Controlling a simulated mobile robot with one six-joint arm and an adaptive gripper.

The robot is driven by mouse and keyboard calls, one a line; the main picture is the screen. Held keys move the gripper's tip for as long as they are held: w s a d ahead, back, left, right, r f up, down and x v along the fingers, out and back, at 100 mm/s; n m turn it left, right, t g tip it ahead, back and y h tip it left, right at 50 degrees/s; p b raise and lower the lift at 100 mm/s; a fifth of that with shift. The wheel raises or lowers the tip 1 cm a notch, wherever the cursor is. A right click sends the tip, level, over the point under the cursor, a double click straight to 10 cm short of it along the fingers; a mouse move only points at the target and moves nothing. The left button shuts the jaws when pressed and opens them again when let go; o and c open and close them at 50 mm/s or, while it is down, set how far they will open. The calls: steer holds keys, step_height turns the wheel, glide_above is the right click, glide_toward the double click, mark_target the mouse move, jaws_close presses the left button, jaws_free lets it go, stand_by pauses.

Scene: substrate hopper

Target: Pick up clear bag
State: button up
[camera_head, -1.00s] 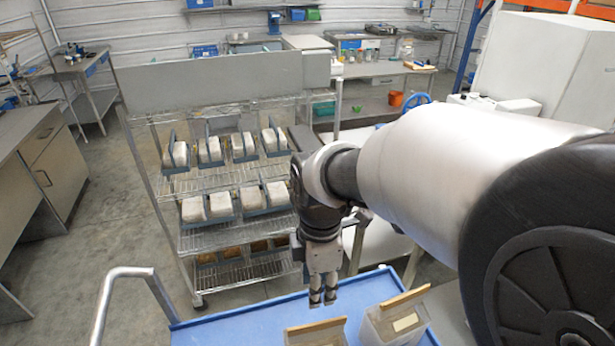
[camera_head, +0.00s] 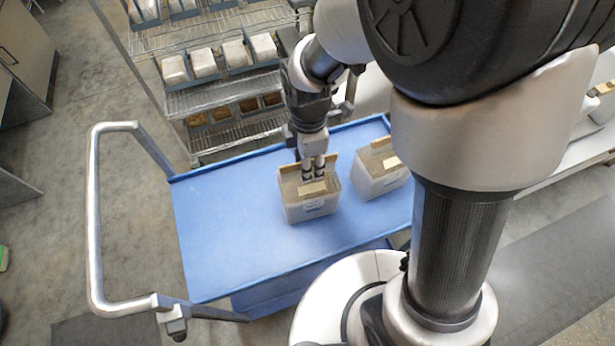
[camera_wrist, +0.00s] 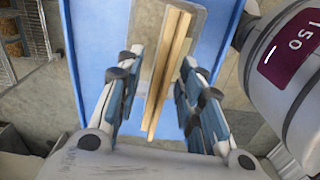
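Two clear bags stand upright on a blue cart (camera_head: 230,230), each with a tan strip along its top. The left clear bag (camera_head: 308,210) is under my gripper (camera_head: 313,172), which points down at its top. The right clear bag (camera_head: 378,180) stands just beside it. In the wrist view, my gripper (camera_wrist: 160,62) is open, with one finger on each side of the tan strip (camera_wrist: 168,75) of the bag (camera_wrist: 199,20). The fingers look apart from the strip. The bag's lower part is hidden there.
A wire rack (camera_head: 180,105) with several white blocks in holders stands behind the cart. The cart's metal handle (camera_head: 93,215) rises at the left. The left half of the cart top is clear.

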steer(key=shift+w+f, duration=0.1)
steer(key=shift+f, duration=0.85)
jaws_close()
steer(key=shift+r, duration=0.1)
